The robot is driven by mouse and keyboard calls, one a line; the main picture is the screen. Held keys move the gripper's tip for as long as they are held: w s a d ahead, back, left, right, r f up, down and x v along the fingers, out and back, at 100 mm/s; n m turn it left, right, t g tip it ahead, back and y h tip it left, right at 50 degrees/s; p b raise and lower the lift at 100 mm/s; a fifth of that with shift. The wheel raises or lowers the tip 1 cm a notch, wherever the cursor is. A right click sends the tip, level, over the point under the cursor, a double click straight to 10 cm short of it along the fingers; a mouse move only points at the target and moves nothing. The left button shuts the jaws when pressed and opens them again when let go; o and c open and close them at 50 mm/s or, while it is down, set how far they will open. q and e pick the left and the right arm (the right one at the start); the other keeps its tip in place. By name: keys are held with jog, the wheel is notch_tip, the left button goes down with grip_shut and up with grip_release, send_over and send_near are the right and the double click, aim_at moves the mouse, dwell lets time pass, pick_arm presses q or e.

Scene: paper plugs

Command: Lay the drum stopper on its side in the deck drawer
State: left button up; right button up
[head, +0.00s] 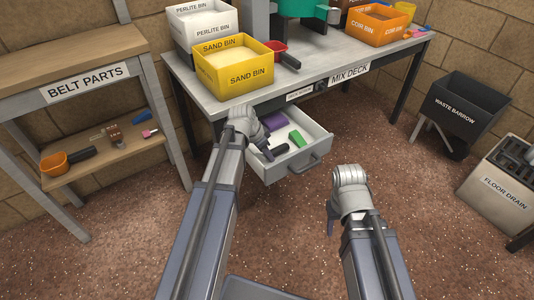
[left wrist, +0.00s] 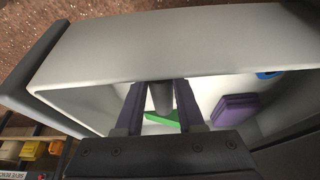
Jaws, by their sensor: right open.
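The deck drawer (head: 316,158) is pulled out below the mix deck, and its pale wall (left wrist: 190,45) fills much of the left wrist view. My left gripper (head: 270,153) is over the drawer. In the left wrist view my left gripper (left wrist: 161,97) has a dark grey cylinder (left wrist: 161,98) between its fingertips, with both fingers close against its sides. It appears to be the drum stopper; its far end is hard to make out. My right gripper (head: 332,212) is open and empty, above the floor to the right of the drawer.
The drawer holds a purple block (head: 274,120), a green piece (head: 297,138) and a blue piece (left wrist: 268,75). The mix deck (head: 350,72) carries bins. The belt parts shelf (head: 110,150) is at left, the waste barrow (head: 462,108) at right. The front floor is clear.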

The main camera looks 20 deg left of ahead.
pick_arm(q)
jog(key=o, duration=0.5)
jog(key=shift+o, duration=0.2)
jog(key=p+v, duration=0.7)
jog(key=shift+s+r, duration=0.2)
jog(key=shift+r, duration=0.15)
